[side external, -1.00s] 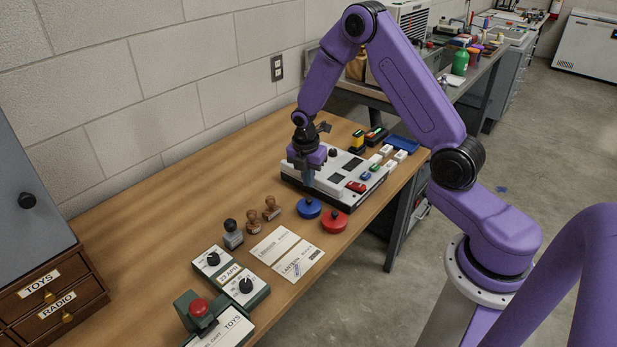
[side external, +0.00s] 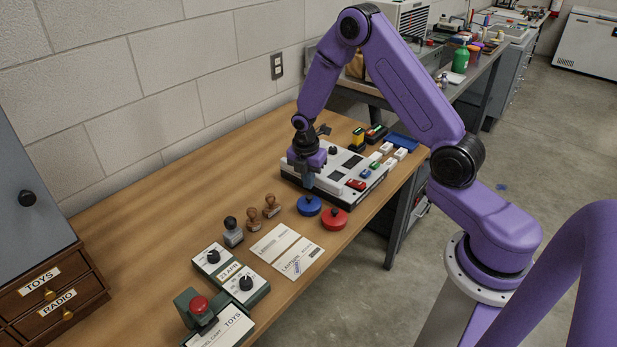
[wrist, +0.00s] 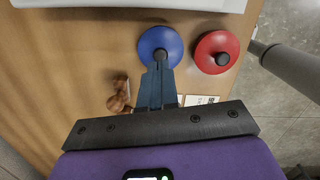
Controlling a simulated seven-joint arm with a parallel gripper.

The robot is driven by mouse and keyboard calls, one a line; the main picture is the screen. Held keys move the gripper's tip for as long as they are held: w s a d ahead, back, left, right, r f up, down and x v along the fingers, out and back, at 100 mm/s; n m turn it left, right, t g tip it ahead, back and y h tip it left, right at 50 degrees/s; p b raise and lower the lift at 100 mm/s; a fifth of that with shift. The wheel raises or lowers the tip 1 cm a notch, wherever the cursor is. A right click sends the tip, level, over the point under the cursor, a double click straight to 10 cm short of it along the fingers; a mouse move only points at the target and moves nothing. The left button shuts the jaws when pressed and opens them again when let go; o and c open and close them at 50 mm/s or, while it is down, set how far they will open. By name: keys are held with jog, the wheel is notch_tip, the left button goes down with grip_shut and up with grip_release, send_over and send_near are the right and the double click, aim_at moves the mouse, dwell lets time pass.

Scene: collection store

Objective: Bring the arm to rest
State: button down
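My gripper (side external: 308,190) points down over the blue round disc (side external: 309,206) on the wooden bench. In the wrist view, its two dark blue fingers (wrist: 159,70) lie close together, with the tips at the black knob of the blue disc (wrist: 148,42). Whether the tips touch the knob cannot be told, and I see nothing held between them. The red round disc (side external: 334,219) with a black knob is just right of the blue one; it also shows in the wrist view (wrist: 208,43).
A white device (side external: 318,178) stands behind my gripper. A drawer cabinet (side external: 45,290) is at left. The bench's left middle is clear.

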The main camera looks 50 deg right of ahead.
aim_at(309, 197)
jog(key=shift+f, duration=1.9)
jog(key=shift+r, duration=0.1)
notch_tip(309, 197, up, 7)
dwell(1.1)
jog(key=s+a+r+m, duration=0.4)
jog(key=s+a+r, duration=0.6)
jog(key=s+a, duration=0.15)
jog(key=s+a+r+m+y, duration=0.1)
jog(key=s+r+m, duration=0.1)
jog(key=s, duration=0.8)
jog(key=s+r+m, duration=0.2)
jog(key=s+r, duration=0.2)
jog(key=s, duration=0.6)
jog(key=shift+s+a+y, duration=0.3)
jog(key=shift+a+y, duration=0.1)
